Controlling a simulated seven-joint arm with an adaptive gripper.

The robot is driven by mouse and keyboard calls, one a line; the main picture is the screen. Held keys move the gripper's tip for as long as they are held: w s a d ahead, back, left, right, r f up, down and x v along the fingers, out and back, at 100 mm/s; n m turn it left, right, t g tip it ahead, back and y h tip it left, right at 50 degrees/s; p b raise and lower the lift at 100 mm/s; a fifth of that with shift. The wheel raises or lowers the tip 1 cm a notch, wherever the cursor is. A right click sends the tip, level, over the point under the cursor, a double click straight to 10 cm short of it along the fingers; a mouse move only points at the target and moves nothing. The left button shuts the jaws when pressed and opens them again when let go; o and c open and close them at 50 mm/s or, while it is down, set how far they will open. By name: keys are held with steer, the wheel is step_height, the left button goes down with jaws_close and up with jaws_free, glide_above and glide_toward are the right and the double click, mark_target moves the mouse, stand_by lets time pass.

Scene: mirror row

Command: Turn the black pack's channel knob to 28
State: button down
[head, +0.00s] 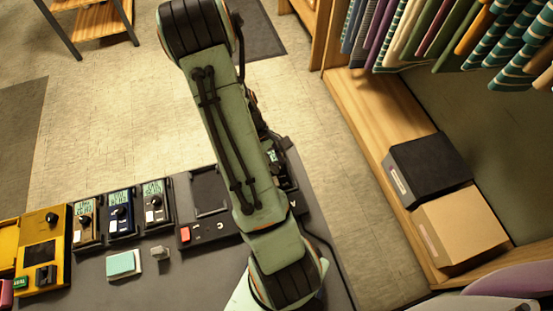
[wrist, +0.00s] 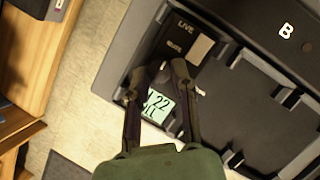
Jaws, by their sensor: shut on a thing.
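The black pack (wrist: 172,52) sits in the dark charging dock in the wrist view, with LIVE and MUTE lettering and a pale slider or button. Its lit display (wrist: 158,106) appears to read 22. My gripper (wrist: 159,70) has both fingers down on the pack, one on each side of its knob area, and is shut on the knob.
A brown pack (head: 88,228), a blue pack (head: 122,226) and a grey pack (head: 154,216) stand in a row at left. A yellow device (head: 41,250), a pale green block (head: 123,264) and the dock (head: 207,231) share the table. Boxes (head: 458,226) lie on a shelf at right.

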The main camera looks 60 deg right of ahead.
steer(key=shift+m, duration=0.4)
steer(key=m+y, duration=0.1)
steer(key=m, duration=0.2)
steer(key=shift+d+m+y, duration=0.2)
steer(key=shift+m+y, duration=0.2)
steer(key=m+t+y, duration=0.1)
steer(key=m, duration=0.2)
steer(key=shift+s+d+m, duration=0.1)
steer(key=shift+s+m, duration=0.05)
steer(key=shift+m, duration=0.15)
steer(key=m+t+y, duration=0.1)
steer(key=m, duration=0.3)
steer(key=shift+s, duration=0.1)
steer(key=shift+m+t+y, duration=0.3)
steer(key=shift+m+t, duration=0.4)
steer(key=shift+m, duration=1)
steer(key=c, duration=0.9)
jaws_free()
steer(key=shift+d, duration=0.1)
